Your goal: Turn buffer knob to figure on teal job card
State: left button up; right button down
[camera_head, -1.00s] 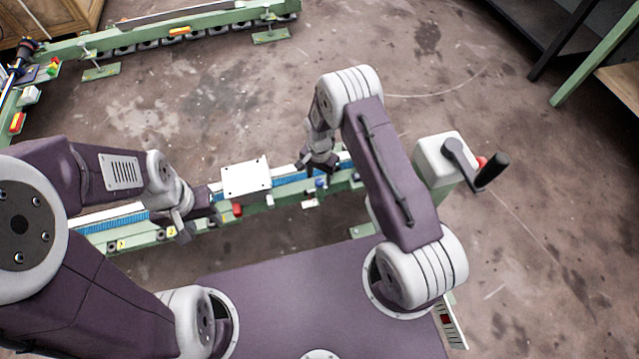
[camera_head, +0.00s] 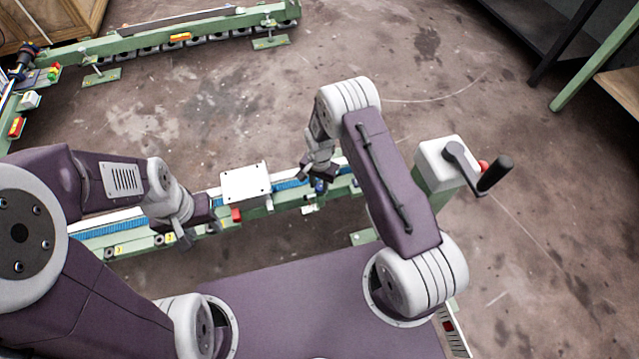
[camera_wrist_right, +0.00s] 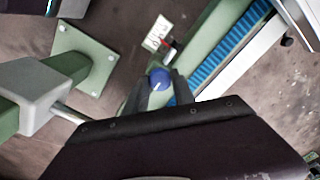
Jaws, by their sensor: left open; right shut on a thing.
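The blue knob (camera_wrist_right: 158,79) shows in the right wrist view between the two dark fingers of my right gripper (camera_wrist_right: 161,86), with a pale line on its face. In the head view the knob (camera_head: 320,186) sits on the near side of the green rail, just below my right gripper (camera_head: 316,175), which is shut on it. My left gripper (camera_head: 199,231) is open and empty at the near side of the rail, to the left. I cannot pick out a teal job card or read a figure.
A white card (camera_wrist_right: 158,32) with a small red part beside it lies near the knob. A white box (camera_head: 246,184) sits on the rail (camera_head: 135,247). A crank post (camera_head: 436,158) with a black handle stands at the right. Open floor lies beyond the rail.

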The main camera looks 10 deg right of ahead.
aim_at(319, 187)
jog(key=n+p, duration=0.1)
jog(key=n, duration=0.1)
jog(key=n+p, duration=0.1)
jog(key=shift+r+n+p, duration=0.2)
jog(key=shift+n+p, duration=0.1)
jog(key=shift+n, duration=0.1)
jog(key=n+p, duration=0.2)
jog(key=n, duration=0.2)
jog(key=shift+f+n, duration=0.1)
jog(key=shift+n, duration=0.2)
jog(key=n+p, duration=0.1)
jog(key=n, duration=0.4)
jog(key=shift+n+p, duration=0.55)
jog(key=shift+n, duration=1.85)
jog(key=shift+f, duration=0.1)
jog(key=c, duration=1.1)
grip_release()
jog(key=shift+o, duration=0.2)
notch_tip(319, 187, up, 9)
jog(key=p, duration=0.4)
